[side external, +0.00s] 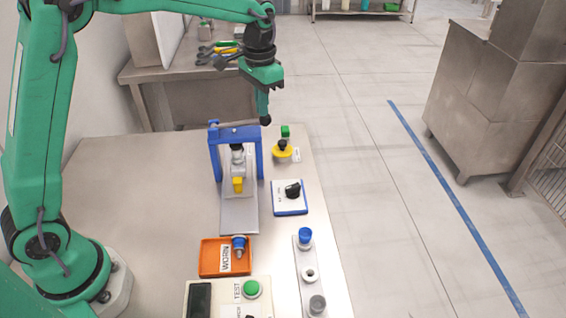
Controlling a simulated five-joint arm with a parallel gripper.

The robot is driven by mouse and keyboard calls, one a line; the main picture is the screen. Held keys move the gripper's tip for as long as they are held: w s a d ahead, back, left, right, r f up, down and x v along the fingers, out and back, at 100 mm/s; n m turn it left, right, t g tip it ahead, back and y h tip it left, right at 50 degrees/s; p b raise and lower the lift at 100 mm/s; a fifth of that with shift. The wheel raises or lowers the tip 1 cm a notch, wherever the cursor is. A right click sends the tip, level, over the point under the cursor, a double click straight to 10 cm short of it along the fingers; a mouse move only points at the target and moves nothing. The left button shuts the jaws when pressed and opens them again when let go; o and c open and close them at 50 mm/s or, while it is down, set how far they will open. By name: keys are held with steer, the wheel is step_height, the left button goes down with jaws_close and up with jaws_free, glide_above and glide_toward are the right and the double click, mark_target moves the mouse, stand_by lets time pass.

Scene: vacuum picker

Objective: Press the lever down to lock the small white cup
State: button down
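My gripper (264,117) points down above the far right corner of the blue frame (216,150), apart from everything on the table. Its fingers overlap from this side, so I cannot tell if they are open. Under the blue frame stands a grey and white fixture (237,158) with a yellow block (238,185) at its front. A black handle (292,190) sits on a blue-edged white plate to the right; I cannot tell whether it is the task's lever. No small white cup is clearly identifiable; a white ring-shaped piece (309,274) sits mid-way along the light rack (298,255).
An orange tray (209,257) labelled WORN holds a blue-topped part (238,245). A test box (200,300) with a green button stands in front. A blue cup (305,235) and a grey one (317,304) are on the rack. The table's left is clear.

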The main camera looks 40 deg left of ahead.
steer(key=shift+f, duration=1.6)
steer(key=shift+r, duration=5.05)
